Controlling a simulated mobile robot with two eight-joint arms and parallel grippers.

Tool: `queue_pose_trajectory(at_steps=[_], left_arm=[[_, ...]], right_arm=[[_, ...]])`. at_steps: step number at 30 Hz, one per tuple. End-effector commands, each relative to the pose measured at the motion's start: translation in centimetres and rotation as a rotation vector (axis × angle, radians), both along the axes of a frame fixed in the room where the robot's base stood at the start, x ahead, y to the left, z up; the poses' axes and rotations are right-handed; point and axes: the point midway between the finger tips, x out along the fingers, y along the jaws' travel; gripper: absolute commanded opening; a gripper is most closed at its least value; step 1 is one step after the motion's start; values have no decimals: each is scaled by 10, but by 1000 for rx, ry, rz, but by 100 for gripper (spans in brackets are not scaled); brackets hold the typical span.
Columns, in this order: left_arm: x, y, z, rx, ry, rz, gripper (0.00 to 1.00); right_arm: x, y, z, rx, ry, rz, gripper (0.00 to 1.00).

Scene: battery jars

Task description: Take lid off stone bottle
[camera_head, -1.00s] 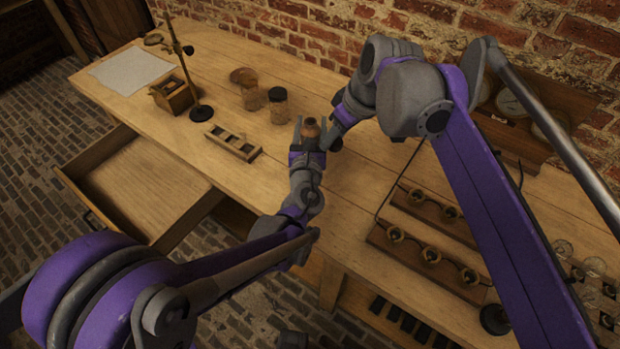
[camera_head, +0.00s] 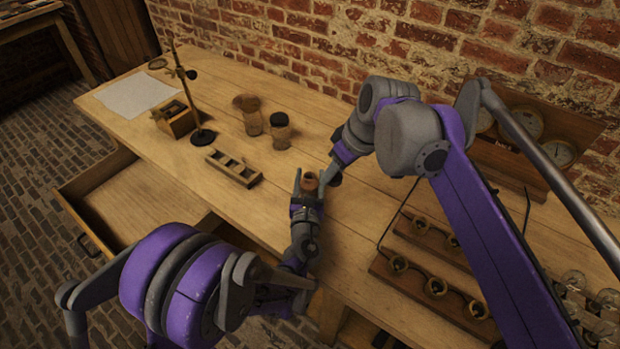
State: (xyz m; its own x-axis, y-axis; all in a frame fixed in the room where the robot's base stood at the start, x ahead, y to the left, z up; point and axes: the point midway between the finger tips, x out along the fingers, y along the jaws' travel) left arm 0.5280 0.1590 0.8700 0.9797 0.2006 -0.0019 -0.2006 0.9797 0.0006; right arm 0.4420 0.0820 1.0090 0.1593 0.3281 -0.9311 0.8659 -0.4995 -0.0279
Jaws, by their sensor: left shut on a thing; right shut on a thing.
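The stone bottle (camera_head: 311,184) is a small brown vessel above the table, near its front edge. My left gripper (camera_head: 309,180) is shut on it, with a finger on either side. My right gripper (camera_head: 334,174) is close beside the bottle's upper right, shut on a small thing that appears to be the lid. The lid is too small and covered by the fingers to make out clearly. I cannot tell whether it still touches the bottle.
Two jars, one brown-topped (camera_head: 250,121) and one dark-topped (camera_head: 280,138), stand behind. A slotted wooden rack (camera_head: 234,167) lies to the left, near a stand (camera_head: 203,136). Wooden strips with brass cups (camera_head: 435,286) lie at right. An open drawer (camera_head: 128,205) juts out at front left.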

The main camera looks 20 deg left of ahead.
Motion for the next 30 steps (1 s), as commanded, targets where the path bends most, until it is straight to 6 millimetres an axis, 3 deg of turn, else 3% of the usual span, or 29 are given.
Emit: queue_pose_trajectory(at_steps=[8,9,14,25,30], left_arm=[[0,0,-3,1,0,0,0],[0,0,-3,0,0,0,60],[0,0,-2,0,0,0,89],[0,0,3,0,-1,0,89],[-26,-6,1,1,-1,-2,89]], right_arm=[[0,0,-3,0,1,0,0],[0,0,-4,0,1,0,0],[0,0,-3,0,1,0,0],[0,0,2,0,0,0,0],[0,0,-2,0,1,0,0]])
